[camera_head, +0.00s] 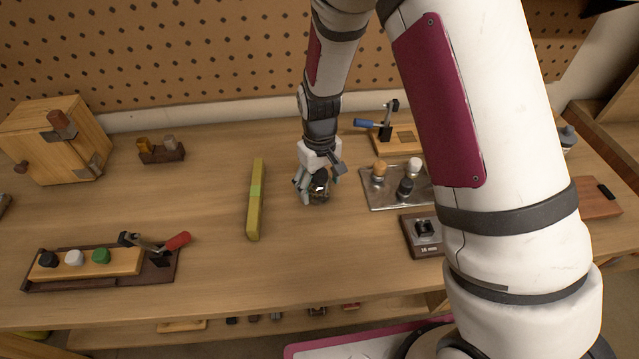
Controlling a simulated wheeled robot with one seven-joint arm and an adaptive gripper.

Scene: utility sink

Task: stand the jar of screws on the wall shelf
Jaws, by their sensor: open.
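My gripper (317,184) is low over the middle of the wooden workbench, with its fingers spread around a small dark, glassy jar (318,190). The jar appears to stand on the bench top. The fingers hide much of it, and I cannot make out its contents. Whether the fingers touch it is too small to tell. I see no wall shelf that I can identify in this view.
Left of the gripper lies a long yellow-green bar (255,200). To the right are a metal tray (378,200) with several knobbed pieces and a dark block (420,235).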

